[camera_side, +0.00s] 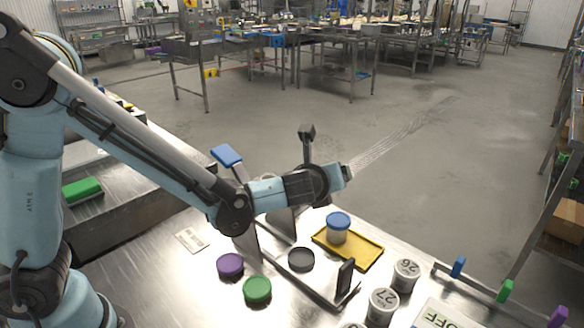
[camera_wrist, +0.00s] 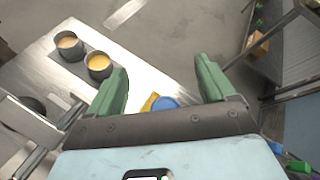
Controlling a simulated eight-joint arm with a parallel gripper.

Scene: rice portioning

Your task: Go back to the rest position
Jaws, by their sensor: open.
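My gripper (camera_side: 348,171) is held up above the steel table in the side view, pointing right and away from my base. It is empty. In the wrist view its two green fingers (camera_wrist: 161,84) stand wide apart with nothing between their tips. A tub with a blue lid (camera_side: 338,222) stands upright on a yellow tray (camera_side: 368,252), below my gripper and apart from it. In the wrist view the blue lid (camera_wrist: 164,103) and a corner of the yellow tray (camera_wrist: 149,101) show between the fingers, partly hidden by the gripper body.
A purple lid (camera_side: 230,265), a green lid (camera_side: 257,290) and a dark round piece (camera_side: 301,259) lie on the table. Cups marked 26 (camera_side: 405,274) and 27 (camera_side: 382,306) stand front right. A rail carries blue, green and purple handles (camera_side: 505,291). Air around my gripper is clear.

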